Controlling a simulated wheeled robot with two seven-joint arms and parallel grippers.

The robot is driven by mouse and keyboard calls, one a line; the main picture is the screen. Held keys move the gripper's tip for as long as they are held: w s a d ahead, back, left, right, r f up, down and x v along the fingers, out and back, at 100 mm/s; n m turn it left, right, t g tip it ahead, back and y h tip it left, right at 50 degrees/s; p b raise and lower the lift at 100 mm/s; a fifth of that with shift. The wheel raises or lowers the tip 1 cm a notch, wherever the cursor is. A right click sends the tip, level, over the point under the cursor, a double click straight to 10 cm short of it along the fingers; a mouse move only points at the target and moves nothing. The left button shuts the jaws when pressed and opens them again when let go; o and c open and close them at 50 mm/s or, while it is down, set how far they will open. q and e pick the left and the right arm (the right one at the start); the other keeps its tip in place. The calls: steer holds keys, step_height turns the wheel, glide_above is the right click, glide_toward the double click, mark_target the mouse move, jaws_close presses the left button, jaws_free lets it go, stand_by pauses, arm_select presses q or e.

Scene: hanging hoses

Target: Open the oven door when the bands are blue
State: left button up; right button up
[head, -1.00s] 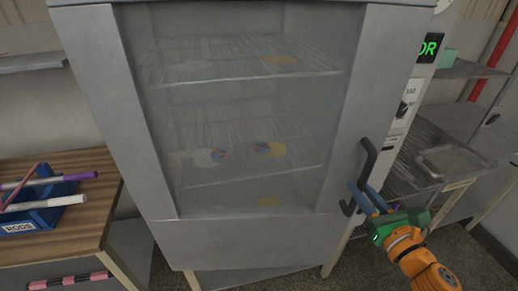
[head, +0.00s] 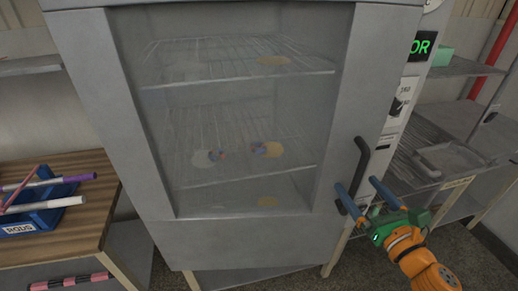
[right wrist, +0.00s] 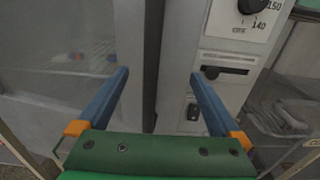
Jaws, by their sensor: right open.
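The grey oven door (head: 335,240) is shut, with a large glass window and a black handle (head: 361,155) on its right side. Behind the glass, on the middle shelf, two small round items, left (head: 217,155) and right (head: 262,149), show small patches of blue and red. They are too blurred to tell which parts are bands. My right gripper (head: 357,183) is open, its blue fingers apart on either side of the lower handle in the head view. In the right wrist view the gripper (right wrist: 160,74) spans a dark vertical strip; contact is not visible. My left gripper is out of view.
A control panel (right wrist: 232,60) with a dial lies right of the door. A wooden table (head: 88,225) with a blue rods tray (head: 45,215) stands at left. Metal shelving (head: 425,150) stands at right, close to my right arm.

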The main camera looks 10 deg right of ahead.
steer(key=s+d+p, duration=0.1)
steer(key=s+d, duration=0.1)
steer(key=s, duration=0.6)
steer(key=shift+s+d+p, duration=0.2)
steer(key=shift+s+p, duration=0.15)
steer(key=shift+s, duration=0.05)
steer(key=shift+f, duration=0.1)
